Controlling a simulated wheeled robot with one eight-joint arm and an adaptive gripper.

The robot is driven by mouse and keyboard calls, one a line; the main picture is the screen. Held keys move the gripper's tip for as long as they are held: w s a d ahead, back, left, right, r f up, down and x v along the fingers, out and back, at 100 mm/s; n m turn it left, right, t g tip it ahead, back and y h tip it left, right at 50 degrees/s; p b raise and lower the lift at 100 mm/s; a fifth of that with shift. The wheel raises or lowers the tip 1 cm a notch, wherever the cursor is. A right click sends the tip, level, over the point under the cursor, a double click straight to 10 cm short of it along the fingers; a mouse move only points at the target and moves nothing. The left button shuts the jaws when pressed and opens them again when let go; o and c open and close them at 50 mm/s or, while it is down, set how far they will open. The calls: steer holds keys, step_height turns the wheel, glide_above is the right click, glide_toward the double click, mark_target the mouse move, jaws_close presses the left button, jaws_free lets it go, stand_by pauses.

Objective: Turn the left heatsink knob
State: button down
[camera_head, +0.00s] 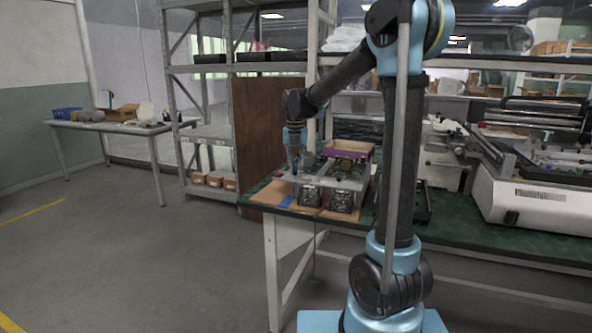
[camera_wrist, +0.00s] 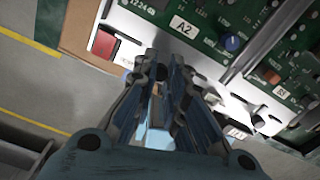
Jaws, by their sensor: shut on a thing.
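The heatsink unit (camera_head: 352,184) stands at the left end of the green-topped bench, with two dark finned blocks (camera_head: 310,195) at its front. My gripper (camera_head: 295,171) points down at the unit's left side. In the wrist view my gripper (camera_wrist: 161,72) has its fingers close together at the unit's metal edge. A small dark knob (camera_wrist: 161,73) shows between the fingertips, and they are shut on it. The fingers hide most of it, so its angle cannot be told. Another dark knob (camera_wrist: 258,121) sits farther right along the metal edge.
A red switch (camera_wrist: 105,45) is just left of the fingers. A green circuit board (camera_wrist: 200,15) labelled A2 carries a blue part (camera_wrist: 232,43). A white machine (camera_head: 530,205) stands on the bench at right. A shelf rack (camera_head: 205,130) and a side table (camera_head: 100,126) stand behind.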

stand_by(0.3)
steer(key=c, duration=1.6)
jaws_free()
steer(key=shift+w, duration=0.1)
step_height(320, 180, up, 12)
steer(key=shift+f, duration=0.1)
steer(key=shift+d, duration=0.1)
